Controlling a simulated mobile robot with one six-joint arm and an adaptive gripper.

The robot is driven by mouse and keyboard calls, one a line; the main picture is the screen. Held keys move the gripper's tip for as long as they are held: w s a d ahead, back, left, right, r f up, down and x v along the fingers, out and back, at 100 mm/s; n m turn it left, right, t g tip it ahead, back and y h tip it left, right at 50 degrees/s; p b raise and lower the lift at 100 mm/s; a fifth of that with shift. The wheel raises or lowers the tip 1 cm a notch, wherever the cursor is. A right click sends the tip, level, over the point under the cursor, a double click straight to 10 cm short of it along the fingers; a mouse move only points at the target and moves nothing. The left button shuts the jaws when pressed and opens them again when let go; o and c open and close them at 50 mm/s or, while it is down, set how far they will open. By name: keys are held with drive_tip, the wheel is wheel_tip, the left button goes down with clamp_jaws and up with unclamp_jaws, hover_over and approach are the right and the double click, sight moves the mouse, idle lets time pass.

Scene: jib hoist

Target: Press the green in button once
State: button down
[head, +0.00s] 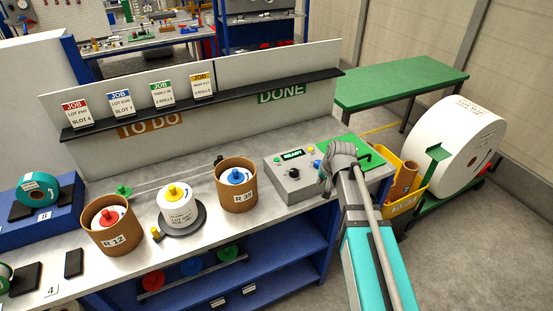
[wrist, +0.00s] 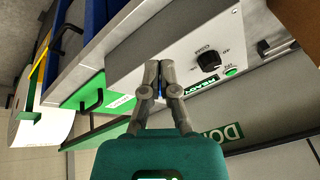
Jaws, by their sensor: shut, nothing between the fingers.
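The grey control box (head: 292,176) stands at the right end of the bench, with a READY display (head: 292,154) and a black knob (head: 294,172). The green button (head: 277,160) is small, on the left of its top face. In the wrist view the green button (wrist: 231,72) shows beside the knob (wrist: 209,61) and close to the READY display (wrist: 202,84). My gripper (head: 327,182) is shut and empty at the right end of the box, apart from the green button. In the wrist view my gripper (wrist: 160,64) partly hides a blue button. Whether the fingertips touch the box cannot be told.
Left of the box stand brown tubs (head: 238,186) and a white roll (head: 177,208). A low back panel with a black shelf (head: 230,88) holds job cards. Right of the bench are a yellow bin (head: 411,188) and a large white roll (head: 455,145).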

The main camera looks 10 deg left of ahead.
sight(277, 160)
drive_tip(key=w+a+r+m+t+y+p, duration=0.1)
drive_tip(key=w+a+r+t+y, duration=0.2)
drive_tip(key=w+a, duration=1.2)
wheel_tip(277, 160, up, 3)
drive_tip(key=shift+w+a+r+p, duration=0.15)
drive_tip(key=shift+a+p, duration=0.2)
drive_tip(key=shift+a, duration=0.8)
drive_tip(key=shift+f, duration=0.2)
wheel_tip(277, 160, down, 9)
drive_tip(key=b, duration=0.9)
drive_tip(key=shift+r, duration=0.2)
drive_tip(key=shift+f+b, duration=0.8)
drive_tip(key=shift+f, duration=0.05)
idle(0.7)
drive_tip(key=shift+r, duration=0.1)
idle(0.3)
drive_tip(key=shift+r+p, duration=0.8)
drive_tip(key=shift+p, duration=0.1)
